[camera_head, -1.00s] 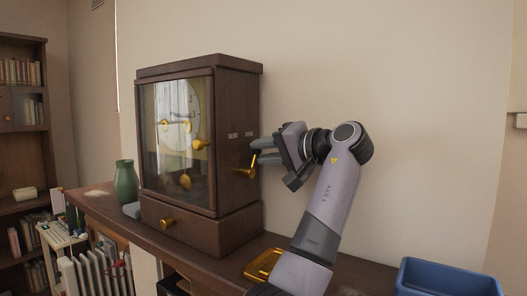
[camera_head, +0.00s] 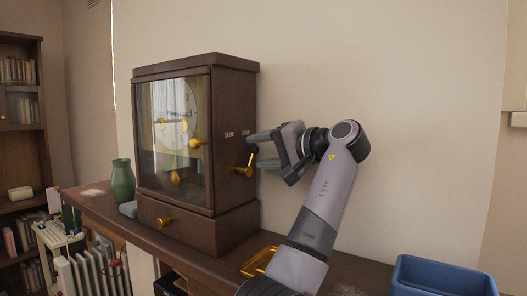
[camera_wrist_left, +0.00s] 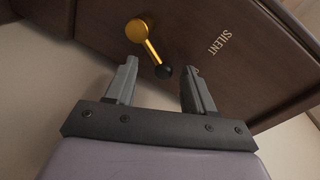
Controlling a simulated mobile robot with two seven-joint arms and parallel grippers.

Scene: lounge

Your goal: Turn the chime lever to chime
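The tall dark wooden clock (camera_head: 232,190) stands on a wooden shelf in the head view. Its gold chime lever (camera_head: 243,170) is on its right side, below two small pale labels (camera_head: 237,134). In the left wrist view the lever (camera_wrist_left: 150,44) has a gold hub, a gold stalk and a black knob (camera_wrist_left: 163,72), beside the word SILENT (camera_wrist_left: 222,38). My left gripper (camera_head: 254,150) is open at the clock's right side. In the wrist view its fingers (camera_wrist_left: 160,78) stand either side of the knob, with gaps on both sides. My right gripper is not in view.
A gold tray (camera_head: 258,262) lies on the shelf below my left arm. A blue bin (camera_head: 445,278) is at the lower right. A green vase (camera_head: 122,181) stands left of the clock. The wall behind my arm is bare.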

